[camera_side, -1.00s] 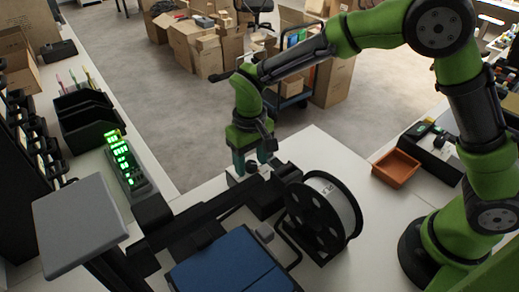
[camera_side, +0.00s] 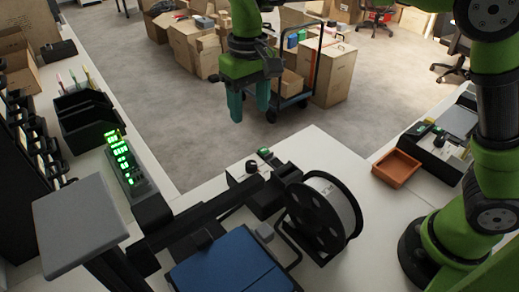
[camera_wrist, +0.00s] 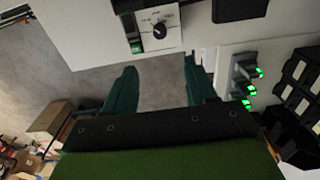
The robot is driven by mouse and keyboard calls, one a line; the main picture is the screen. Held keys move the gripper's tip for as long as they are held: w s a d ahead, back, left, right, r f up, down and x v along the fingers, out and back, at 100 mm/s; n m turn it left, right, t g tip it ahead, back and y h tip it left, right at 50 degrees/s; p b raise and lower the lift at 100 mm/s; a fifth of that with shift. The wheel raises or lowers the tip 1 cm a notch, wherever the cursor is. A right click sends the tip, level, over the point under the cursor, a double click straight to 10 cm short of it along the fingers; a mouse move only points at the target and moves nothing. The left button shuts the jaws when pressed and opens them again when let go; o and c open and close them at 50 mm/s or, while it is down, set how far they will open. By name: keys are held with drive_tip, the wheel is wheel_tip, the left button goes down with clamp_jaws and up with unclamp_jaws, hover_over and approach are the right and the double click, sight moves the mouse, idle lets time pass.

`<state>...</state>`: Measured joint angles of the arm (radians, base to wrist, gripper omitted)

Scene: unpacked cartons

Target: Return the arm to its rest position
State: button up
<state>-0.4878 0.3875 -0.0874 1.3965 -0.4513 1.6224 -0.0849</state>
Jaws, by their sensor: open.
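My gripper (camera_side: 250,103) is raised in the side view, with its teal fingers pointing down, well above the table's back edge.
A brown tray (camera_side: 397,168) lies right. Black bins (camera_side: 85,118) stand left. Cartons (camera_side: 190,45) and a cart (camera_side: 290,100) stand behind on the floor.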

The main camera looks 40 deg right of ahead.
drive_tip(key=shift+r, duration=0.7)
drive_tip(key=s+d+m+t+y, duration=0.2)
drive_tip(key=s+d+m+t, duration=0.2)
drive_tip(key=s+d, duration=1.1)
drive_tip(key=s+t, duration=0.2)
drive_tip(key=t, duration=0.1)
drive_tip(key=shift+s+d+r, duration=0.15)
drive_tip(key=shift+s+r, duration=0.15)
